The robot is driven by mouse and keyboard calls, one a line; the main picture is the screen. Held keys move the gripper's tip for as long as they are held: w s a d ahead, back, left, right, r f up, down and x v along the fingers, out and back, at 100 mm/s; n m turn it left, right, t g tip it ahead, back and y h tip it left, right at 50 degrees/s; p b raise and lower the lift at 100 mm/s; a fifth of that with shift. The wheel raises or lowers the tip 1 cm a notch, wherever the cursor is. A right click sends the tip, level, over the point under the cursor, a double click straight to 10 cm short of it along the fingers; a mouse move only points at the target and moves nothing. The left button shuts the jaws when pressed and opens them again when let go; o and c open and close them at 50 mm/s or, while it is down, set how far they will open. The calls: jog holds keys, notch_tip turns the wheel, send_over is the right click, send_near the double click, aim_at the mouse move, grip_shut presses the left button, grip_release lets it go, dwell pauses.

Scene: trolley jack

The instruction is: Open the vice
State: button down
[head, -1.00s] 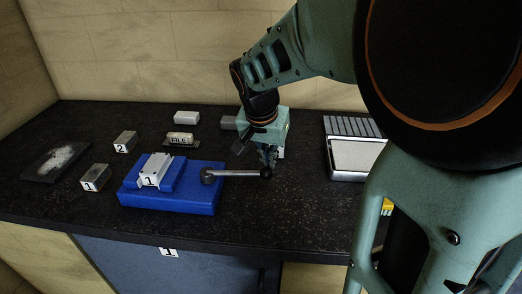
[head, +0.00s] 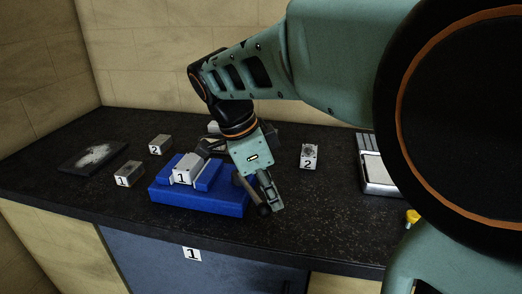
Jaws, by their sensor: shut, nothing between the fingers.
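The blue vice (head: 212,200) sits on the black bench top, with a grey block (head: 184,170) labelled 1 between its blue jaws. Its grey lever (head: 247,190) points toward the front of the bench at the vice's right end, with a dark knob (head: 264,211) at its tip. My gripper (head: 275,205) points down just right of the lever, its fingers together with nothing between them. It appears close against the lever; I cannot tell whether they touch. My gripper hides the lever's pivot and part of the bench behind.
Blocks labelled 1 (head: 129,174) and 2 (head: 160,145) stand left of the vice, near a dark plate (head: 93,157) with a pale patch. Another block labelled 2 (head: 310,156) stands behind right. A metal tray (head: 378,172) is farther right.

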aim_at(260, 215)
jog(key=a, duration=0.1)
jog(key=s+a+m, duration=0.1)
jog(key=shift+a+m+g, duration=0.3)
jog(key=shift+a, duration=0.05)
jog(key=shift+s+a, duration=0.15)
jog(key=shift+a, duration=0.7)
